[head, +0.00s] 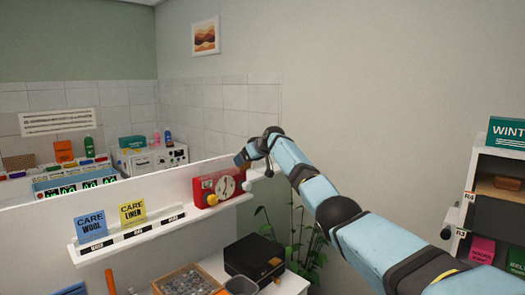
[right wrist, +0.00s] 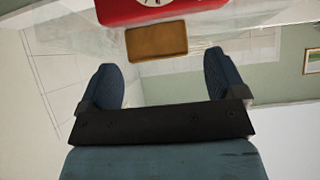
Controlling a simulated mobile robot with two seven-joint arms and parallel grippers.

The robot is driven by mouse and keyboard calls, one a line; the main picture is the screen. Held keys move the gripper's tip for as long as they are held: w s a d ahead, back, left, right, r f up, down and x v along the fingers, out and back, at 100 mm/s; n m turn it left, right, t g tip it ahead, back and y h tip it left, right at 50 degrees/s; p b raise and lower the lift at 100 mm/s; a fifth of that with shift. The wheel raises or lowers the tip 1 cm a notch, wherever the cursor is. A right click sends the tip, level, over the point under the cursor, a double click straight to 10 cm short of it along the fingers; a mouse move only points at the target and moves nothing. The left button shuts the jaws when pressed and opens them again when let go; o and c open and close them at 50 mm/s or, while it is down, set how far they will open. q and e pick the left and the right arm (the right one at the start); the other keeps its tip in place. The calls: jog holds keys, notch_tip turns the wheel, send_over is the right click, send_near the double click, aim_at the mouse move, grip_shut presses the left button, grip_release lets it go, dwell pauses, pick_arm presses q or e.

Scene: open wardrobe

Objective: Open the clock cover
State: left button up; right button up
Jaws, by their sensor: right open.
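The red clock (head: 222,188) with a white round dial sits on a white wall ledge, with a yellow round part on its left side. In the right wrist view the red clock (right wrist: 165,12) shows only its lower dial edge at the top. An orange-brown tab (right wrist: 157,43) lies below it, seemingly on a clear, see-through panel, the cover by its look. My right gripper (right wrist: 163,82) is open, its two dark fingers apart with the tab ahead and between them; I see no grip on it. In the head view my right gripper (head: 246,160) is just above and right of the clock. My left gripper is out of view.
The white ledge (head: 180,222) also holds a blue card (head: 91,224) and a yellow card (head: 132,211). Below are a black box (head: 254,257) and a tray (head: 187,281) of small grey pieces.

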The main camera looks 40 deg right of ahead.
jog(key=b+v, duration=0.3)
jog(key=v, duration=0.7)
jog(key=shift+s+r, duration=0.25)
jog(key=shift+s, duration=0.1)
jog(key=shift+a, duration=0.1)
